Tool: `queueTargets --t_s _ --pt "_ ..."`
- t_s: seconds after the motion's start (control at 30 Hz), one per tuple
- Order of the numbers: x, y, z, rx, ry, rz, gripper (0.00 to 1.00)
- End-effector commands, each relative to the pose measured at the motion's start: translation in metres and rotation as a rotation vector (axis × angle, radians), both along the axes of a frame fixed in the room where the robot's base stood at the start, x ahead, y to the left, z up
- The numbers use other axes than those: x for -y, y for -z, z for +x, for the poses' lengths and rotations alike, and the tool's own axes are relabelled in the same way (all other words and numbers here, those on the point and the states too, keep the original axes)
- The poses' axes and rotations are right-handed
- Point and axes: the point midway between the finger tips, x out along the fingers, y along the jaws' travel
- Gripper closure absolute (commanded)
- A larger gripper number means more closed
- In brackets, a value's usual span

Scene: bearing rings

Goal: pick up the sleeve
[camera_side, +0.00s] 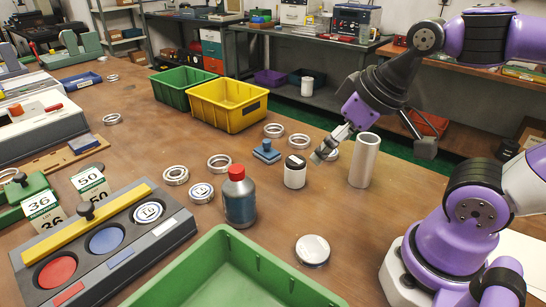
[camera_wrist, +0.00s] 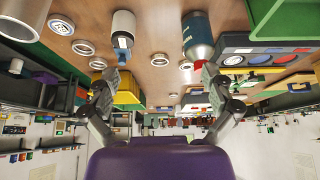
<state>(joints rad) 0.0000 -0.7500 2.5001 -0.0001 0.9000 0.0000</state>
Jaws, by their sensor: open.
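The sleeve (camera_side: 364,160) is a tall, plain silver tube standing upright on the wooden table in the side view. It seems to be the pale cylinder (camera_wrist: 22,18) cut off at the upper left corner of the wrist view. My gripper (camera_side: 327,149) is left of the sleeve in the side view, pointing down and left, apart from it. In the wrist view my gripper (camera_wrist: 160,77) has its two fingers spread wide with nothing between them.
A white jar with a dark lid (camera_side: 295,172) stands close to my fingertips. A blue bottle with a red cap (camera_side: 238,196) stands further left. Several bearing rings lie around. A yellow bin (camera_side: 229,106) is behind and a green tray (camera_side: 226,262) in front.

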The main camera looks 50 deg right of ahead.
Motion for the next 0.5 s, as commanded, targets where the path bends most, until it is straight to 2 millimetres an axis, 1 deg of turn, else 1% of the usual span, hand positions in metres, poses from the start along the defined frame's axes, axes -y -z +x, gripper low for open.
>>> queueTargets --t_s 0.2,0.27,0.37,0.47,0.5 --pt "0.000 0.000 0.000 -0.001 0.000 -0.001 0.03" --pt "0.004 -0.001 0.002 -0.013 0.005 -0.009 0.03" --pt "0.025 -0.004 0.007 -0.081 0.020 -0.043 0.03" --pt "0.062 -0.007 0.014 -0.199 0.030 -0.077 0.03" --pt "0.079 -0.007 0.015 -0.250 0.030 -0.081 0.03"
